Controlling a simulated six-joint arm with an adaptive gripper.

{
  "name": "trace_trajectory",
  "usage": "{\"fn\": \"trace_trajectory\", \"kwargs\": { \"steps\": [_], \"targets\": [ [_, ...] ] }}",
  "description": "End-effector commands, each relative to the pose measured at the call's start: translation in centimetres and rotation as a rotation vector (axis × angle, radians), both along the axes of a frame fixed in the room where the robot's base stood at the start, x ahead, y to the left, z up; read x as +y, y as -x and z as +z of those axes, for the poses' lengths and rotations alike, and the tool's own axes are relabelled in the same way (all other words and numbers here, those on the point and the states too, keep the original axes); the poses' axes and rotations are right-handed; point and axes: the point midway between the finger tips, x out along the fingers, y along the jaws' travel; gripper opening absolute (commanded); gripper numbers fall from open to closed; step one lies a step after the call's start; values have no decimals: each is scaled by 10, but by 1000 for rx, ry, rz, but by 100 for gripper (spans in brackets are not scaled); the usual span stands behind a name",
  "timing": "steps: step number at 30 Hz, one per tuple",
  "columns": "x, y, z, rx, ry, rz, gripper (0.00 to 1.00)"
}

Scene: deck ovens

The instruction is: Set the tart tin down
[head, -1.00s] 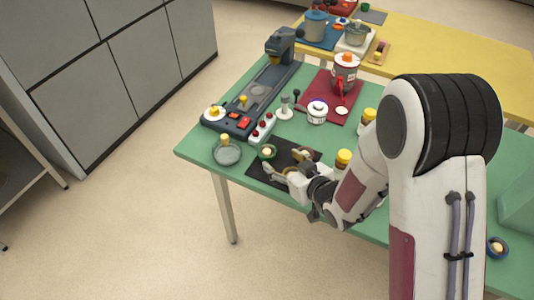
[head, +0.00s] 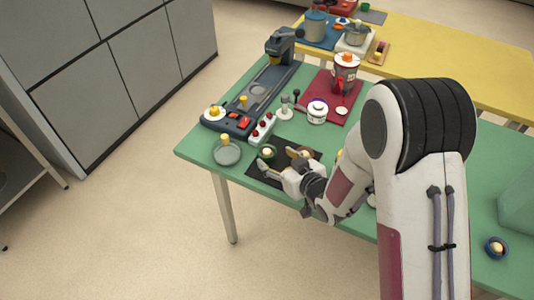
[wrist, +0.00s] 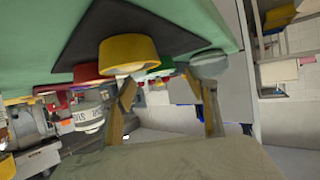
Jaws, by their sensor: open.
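A round grey dish with a yellow knob, which looks like the tart tin (head: 227,154), sits on the green table left of the dark mat (head: 255,177). A grey round piece (wrist: 209,64), likely the same tin, shows beyond the right finger in the wrist view. My gripper (head: 268,171) is low over the mat's front left part, to the right of the tin and apart from it. In the wrist view my gripper (wrist: 168,100) has its fingers spread, with nothing held between them.
A yellow round piece (wrist: 128,53) is near the left finger. A red-buttoned strip (head: 262,129) lies behind. The table's front edge is close.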

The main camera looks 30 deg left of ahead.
Motion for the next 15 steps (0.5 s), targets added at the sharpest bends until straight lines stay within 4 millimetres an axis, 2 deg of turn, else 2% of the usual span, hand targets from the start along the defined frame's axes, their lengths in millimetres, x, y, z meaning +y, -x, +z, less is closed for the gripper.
{"fn": "trace_trajectory", "kwargs": {
  "steps": [9, 15],
  "targets": [
    [1, -1, -1, 0, 0, 0, 57],
    [11, -6, -7, 0, 0, 1, 57]
  ]
}}
